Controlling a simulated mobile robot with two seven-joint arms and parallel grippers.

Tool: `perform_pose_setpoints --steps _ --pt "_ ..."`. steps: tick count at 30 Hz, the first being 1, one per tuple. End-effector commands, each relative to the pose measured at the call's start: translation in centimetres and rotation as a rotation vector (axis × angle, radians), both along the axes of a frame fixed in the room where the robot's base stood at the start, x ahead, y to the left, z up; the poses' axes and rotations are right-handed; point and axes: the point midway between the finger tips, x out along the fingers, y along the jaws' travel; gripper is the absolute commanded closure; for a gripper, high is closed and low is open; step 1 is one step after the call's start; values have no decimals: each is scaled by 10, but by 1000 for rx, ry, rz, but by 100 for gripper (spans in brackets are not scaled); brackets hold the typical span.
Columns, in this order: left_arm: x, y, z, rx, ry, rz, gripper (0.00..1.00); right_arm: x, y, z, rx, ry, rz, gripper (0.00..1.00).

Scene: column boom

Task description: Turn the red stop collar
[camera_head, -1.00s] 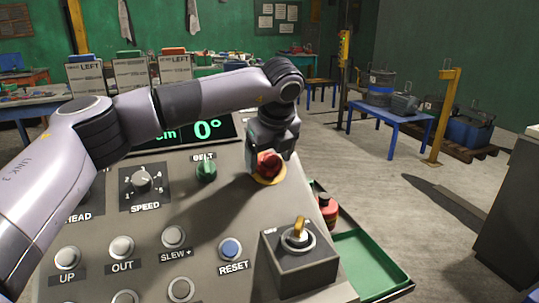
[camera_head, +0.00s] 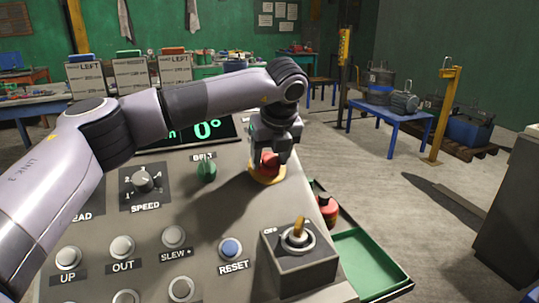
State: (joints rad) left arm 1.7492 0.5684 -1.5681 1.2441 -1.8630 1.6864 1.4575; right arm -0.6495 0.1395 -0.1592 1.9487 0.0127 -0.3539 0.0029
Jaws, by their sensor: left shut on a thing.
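The red stop collar (camera_head: 269,161) is a round red knob on a yellow base (camera_head: 266,174), near the upper right of the sloped grey control panel. My left gripper (camera_head: 276,150) reaches down over it from above and is shut on it. The fingers hide part of the red collar's top and sides. My right gripper is not in view.
The green belt knob (camera_head: 206,169) stands left of the collar, below the display (camera_head: 209,130). A key switch box (camera_head: 298,255) sits at lower right. A green tray (camera_head: 368,262) and another red round part (camera_head: 328,207) are beside the panel's right edge. Open floor lies to the right.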

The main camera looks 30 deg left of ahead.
Motion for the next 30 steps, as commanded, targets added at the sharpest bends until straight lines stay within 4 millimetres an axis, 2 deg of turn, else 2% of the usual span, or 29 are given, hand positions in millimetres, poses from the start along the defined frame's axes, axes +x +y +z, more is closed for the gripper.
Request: perform_pose_setpoints --steps 18,30 --pt "2 -2 0 176 198 -434 74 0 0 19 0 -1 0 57" --pt "2 -2 -2 226 254 -551 74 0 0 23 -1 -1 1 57"
